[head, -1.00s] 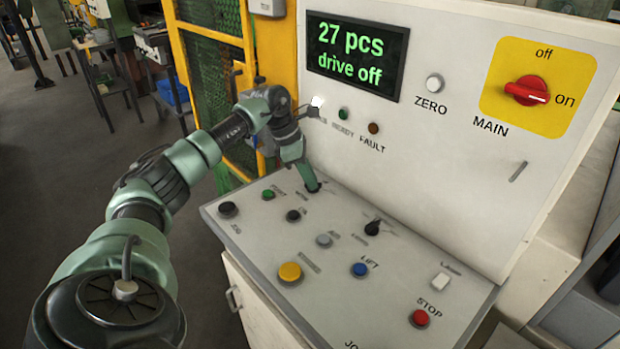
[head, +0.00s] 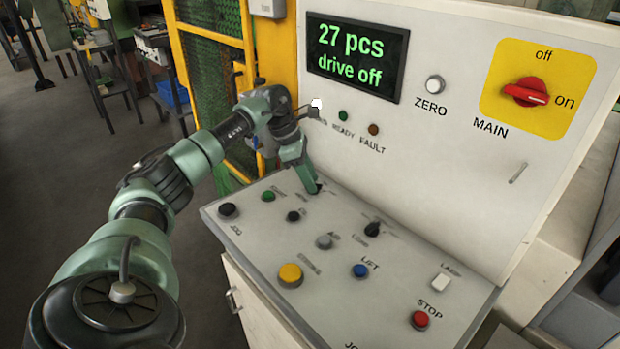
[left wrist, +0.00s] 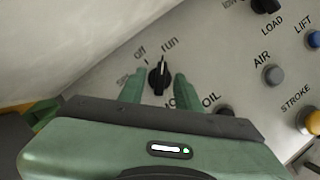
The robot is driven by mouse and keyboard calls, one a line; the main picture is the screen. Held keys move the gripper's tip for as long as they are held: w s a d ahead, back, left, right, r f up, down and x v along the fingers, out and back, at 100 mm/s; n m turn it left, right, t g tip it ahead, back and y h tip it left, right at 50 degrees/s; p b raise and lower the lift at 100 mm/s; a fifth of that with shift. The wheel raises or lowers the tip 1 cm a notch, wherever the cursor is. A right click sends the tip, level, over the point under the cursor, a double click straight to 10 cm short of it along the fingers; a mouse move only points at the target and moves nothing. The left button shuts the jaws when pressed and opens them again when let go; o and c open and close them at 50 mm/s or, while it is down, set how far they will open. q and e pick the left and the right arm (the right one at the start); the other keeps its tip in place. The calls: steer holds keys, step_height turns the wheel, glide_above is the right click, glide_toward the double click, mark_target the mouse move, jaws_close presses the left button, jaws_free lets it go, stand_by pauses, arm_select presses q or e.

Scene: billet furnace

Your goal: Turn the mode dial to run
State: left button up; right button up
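The mode dial (left wrist: 159,78) is a small black knob with a white pointer line, on the sloped grey-white panel. In the left wrist view its pointer is directed up toward the "run" label; the "off" label is to its left, and a third label further left is partly hidden. My left gripper (left wrist: 158,88) is open, its two green fingers on either side of the dial with visible gaps. In the head view the left gripper (head: 314,187) points down at the back left of the panel and mostly hides the dial. My right gripper is not in view.
The upright panel behind holds a display (head: 355,54) reading "27 pcs, drive off" and the red main switch (head: 526,92) at "on".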

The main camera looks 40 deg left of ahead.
arm_select(q)
steer(key=b+v, duration=0.1)
steer(key=v, duration=0.6)
steer(key=shift+r, duration=0.4)
steer(key=shift+a, duration=0.1)
